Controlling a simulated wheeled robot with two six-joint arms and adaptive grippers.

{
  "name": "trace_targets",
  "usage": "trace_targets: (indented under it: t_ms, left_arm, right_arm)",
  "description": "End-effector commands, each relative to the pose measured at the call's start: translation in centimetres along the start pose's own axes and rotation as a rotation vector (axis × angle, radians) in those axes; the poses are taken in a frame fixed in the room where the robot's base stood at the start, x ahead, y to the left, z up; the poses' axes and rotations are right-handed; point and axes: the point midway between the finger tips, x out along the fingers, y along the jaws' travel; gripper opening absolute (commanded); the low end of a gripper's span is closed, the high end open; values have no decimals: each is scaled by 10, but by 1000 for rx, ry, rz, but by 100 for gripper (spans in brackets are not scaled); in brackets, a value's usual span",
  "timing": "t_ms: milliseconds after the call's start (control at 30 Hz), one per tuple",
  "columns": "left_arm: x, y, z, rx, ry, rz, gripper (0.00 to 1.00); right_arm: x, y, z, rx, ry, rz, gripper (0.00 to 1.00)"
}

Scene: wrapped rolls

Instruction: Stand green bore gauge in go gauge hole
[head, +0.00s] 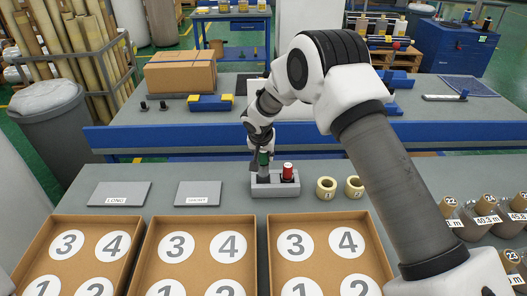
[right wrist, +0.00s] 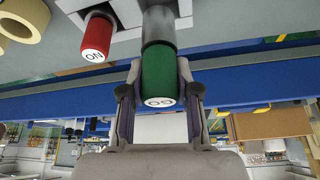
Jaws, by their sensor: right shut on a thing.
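The green bore gauge (head: 264,158) has a green handle marked GO and a grey metal shank. My right gripper (head: 263,163) is shut on its green handle; in the right wrist view the fingers (right wrist: 158,105) lie on either side of the handle (right wrist: 158,70). The gauge is upright over the left part of the grey gauge block (head: 268,190). Its shank (right wrist: 157,25) runs toward the block, but I cannot tell how deep it sits in the hole. The red gauge (head: 287,172), marked NO (right wrist: 97,38), stands in the block's right hole. My left gripper is not in view.
Two tan rolls (head: 326,187) stand right of the block. Grey plates labelled LONG (head: 120,194) and SHORT (head: 198,193) lie to the left. Numbered cardboard trays (head: 255,255) fill the front. Several labelled wrapped rolls (head: 487,213) stand at the right.

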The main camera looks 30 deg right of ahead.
Motion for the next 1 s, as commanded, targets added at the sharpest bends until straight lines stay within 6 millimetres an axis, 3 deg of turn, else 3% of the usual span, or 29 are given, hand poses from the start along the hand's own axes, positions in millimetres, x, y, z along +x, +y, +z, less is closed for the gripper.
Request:
trace_targets:
  t_ms: [400, 1000]
  left_arm:
    - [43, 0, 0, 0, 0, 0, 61]
    - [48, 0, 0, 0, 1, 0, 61]
  right_arm:
    - [47, 0, 21, 0, 1, -1, 0]
    - [50, 0, 22, 0, 0, -1, 0]
